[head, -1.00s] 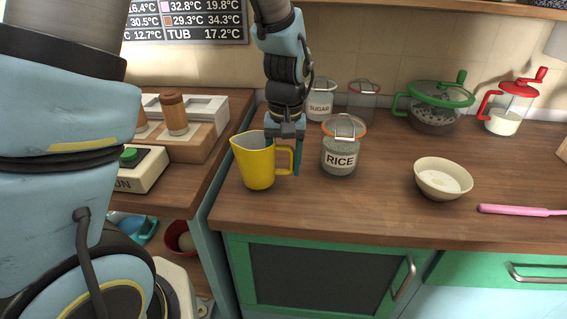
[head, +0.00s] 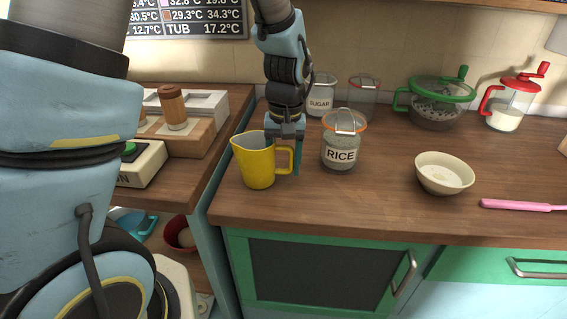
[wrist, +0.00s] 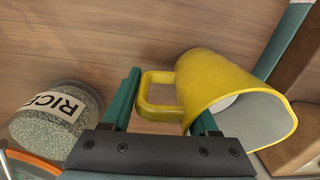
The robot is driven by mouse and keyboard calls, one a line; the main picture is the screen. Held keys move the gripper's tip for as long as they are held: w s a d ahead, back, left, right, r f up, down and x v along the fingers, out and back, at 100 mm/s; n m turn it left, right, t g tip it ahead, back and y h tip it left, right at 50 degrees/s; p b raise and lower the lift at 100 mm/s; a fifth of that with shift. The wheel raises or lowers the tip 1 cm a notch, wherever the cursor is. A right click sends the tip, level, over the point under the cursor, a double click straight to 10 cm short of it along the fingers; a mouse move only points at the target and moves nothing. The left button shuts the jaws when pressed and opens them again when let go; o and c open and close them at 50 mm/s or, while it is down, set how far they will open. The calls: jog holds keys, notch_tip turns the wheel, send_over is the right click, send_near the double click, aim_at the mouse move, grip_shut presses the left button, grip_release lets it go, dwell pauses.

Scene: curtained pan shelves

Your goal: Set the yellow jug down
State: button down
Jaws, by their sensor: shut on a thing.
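The yellow jug (head: 255,163) is upright at the left end of the wooden counter (head: 330,210) in the head view. Its handle points right, and its base looks at or very near the counter top; I cannot tell whether it touches. My gripper (head: 286,160) comes down from above at the handle and is shut on the jug. In the wrist view the jug (wrist: 222,95) shows its open mouth and pale inside, with the handle between my fingers (wrist: 165,108). The jug's underside is hidden.
The rice jar (head: 341,150) stands close to the right of my gripper. Behind are a sugar jar (head: 321,101) and an empty glass jar (head: 363,97). A cream bowl (head: 443,175) and a pink-handled utensil (head: 515,205) lie further right. The counter's left edge is close to the jug.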

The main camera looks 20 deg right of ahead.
jog(key=shift+c, duration=0.4)
grip_release()
jog(key=shift+f, duration=0.1)
notch_tip(320, 180, up, 11)
jog(key=shift+s+d+f+b, duration=0.1)
jog(key=shift+d+b, duration=0.05)
jog(key=shift+b, duration=0.75)
jog(key=shift+c, duration=0.3)
grip_shut()
dwell(0.4)
